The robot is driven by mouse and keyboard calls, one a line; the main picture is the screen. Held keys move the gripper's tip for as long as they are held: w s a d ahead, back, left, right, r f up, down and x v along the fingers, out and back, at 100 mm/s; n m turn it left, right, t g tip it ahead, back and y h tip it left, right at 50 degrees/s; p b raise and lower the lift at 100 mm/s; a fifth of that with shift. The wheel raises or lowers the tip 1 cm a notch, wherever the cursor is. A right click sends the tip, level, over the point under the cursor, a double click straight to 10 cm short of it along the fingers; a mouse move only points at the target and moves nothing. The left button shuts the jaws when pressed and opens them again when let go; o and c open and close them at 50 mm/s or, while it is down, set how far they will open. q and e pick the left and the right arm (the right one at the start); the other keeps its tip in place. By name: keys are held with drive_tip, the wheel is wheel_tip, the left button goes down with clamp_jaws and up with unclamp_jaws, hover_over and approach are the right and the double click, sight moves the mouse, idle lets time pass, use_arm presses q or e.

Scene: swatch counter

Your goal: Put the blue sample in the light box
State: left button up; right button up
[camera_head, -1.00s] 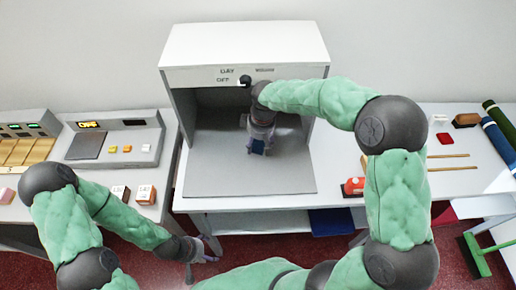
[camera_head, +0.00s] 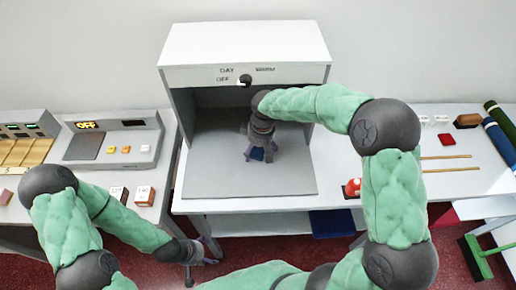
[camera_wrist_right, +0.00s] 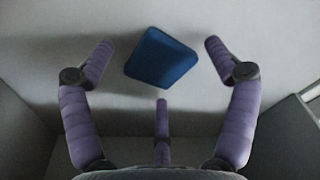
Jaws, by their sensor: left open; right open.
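The light box (camera_head: 190,50) is a white cabinet with a dark open front and a grey floor; its knob (camera_head: 245,81) sits by the labels DAY and OFF. The blue sample (camera_head: 257,154) lies on the box floor, partly hidden by my right gripper (camera_head: 262,152). In the right wrist view the blue sample (camera_wrist_right: 162,60) is a flat square lying between the spread fingers, with a gap on each side. My right gripper is open, reaching down into the box. My left gripper (camera_head: 208,250) is open and empty, low in front of the counter.
A console (camera_head: 140,150) with small coloured pieces and an OFF display stands left of the box. Labelled blocks (camera_head: 144,196) lie at the left counter's front. A red object (camera_head: 352,187), wooden sticks (camera_head: 450,169) and rolls (camera_head: 497,140) lie on the right.

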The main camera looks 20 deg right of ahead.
sight(261, 154)
drive_tip(key=shift+r, duration=0.15)
wheel_tip(261, 154, up, 12)
drive_tip(key=s+p, duration=0.1)
drive_tip(key=p, duration=0.2)
drive_tip(key=shift+s+d, duration=0.15)
drive_tip(key=shift+d, duration=0.2)
